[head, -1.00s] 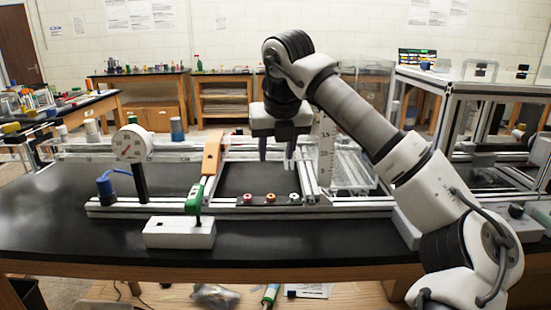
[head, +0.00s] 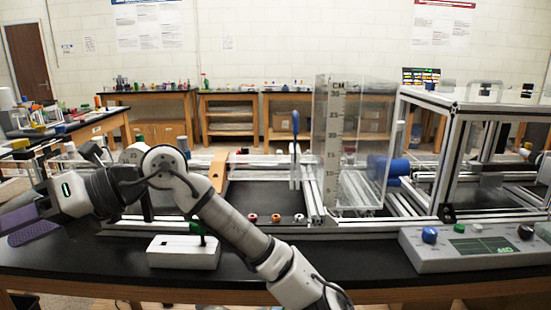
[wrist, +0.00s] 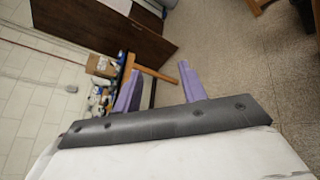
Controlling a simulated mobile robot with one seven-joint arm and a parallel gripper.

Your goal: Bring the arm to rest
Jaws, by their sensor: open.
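My gripper (head: 25,226) is at the far left of the head view, at the end of my arm, which is swung across to the left and held above the black bench. Its purple fingers point left, away from the extrusion frame. In the wrist view the two purple fingers (wrist: 158,88) stand apart with nothing between them. Beyond them are the floor, a brown door and a cluttered table. The extrusion frame (head: 370,228) lies on the bench to the right of the gripper, partly hidden by my arm.
A white box (head: 184,253) stands at the bench front, below my arm. A clear tank with a scale (head: 335,140), a control box with knobs (head: 470,247) and a framed enclosure (head: 445,150) stand to the right. The bench front between the white box and control box is partly crossed by my arm.

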